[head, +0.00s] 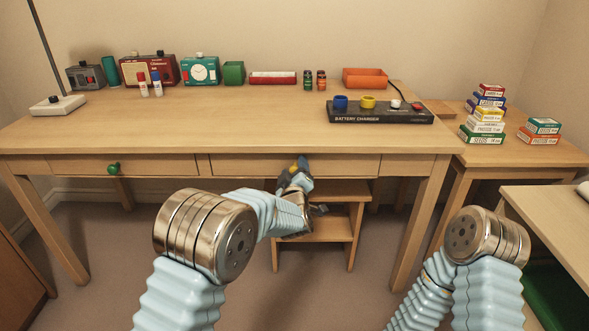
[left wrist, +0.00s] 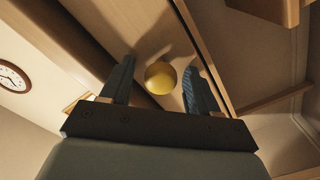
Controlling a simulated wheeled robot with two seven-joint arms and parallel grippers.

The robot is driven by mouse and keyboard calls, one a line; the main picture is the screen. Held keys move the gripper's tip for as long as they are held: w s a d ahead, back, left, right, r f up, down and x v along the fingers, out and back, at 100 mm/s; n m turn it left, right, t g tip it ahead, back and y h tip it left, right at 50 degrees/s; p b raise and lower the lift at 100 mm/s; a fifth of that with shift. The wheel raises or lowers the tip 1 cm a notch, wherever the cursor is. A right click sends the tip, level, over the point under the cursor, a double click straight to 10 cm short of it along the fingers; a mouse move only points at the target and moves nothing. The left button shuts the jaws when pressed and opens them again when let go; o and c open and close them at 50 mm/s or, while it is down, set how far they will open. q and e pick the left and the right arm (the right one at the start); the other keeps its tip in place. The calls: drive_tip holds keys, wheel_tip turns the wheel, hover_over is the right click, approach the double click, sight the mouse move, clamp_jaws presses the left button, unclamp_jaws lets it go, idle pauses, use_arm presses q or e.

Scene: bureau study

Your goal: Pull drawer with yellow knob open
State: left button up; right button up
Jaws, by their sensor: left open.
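The desk's right drawer (head: 245,166) has a wide wooden front that looks flush with the desk. Its yellow knob (left wrist: 160,77) is round and plain in the left wrist view; in the head view only a bit of yellow (head: 293,168) shows by my gripper. My left gripper (head: 300,168) is at the drawer front, also seen in the left wrist view (left wrist: 159,68). Its two fingers are open, one on each side of the knob, with gaps showing between them and it. My right arm is at the lower right; its gripper is not visible.
A left drawer with a green knob (head: 113,169) is beside it. A battery charger (head: 380,114) stands on the desk (head: 230,128) above. A small wooden shelf unit (head: 330,228) is under the desk. A side table (head: 515,153) with seed boxes is at right.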

use_arm(q)
clamp_jaws()
idle(0.4)
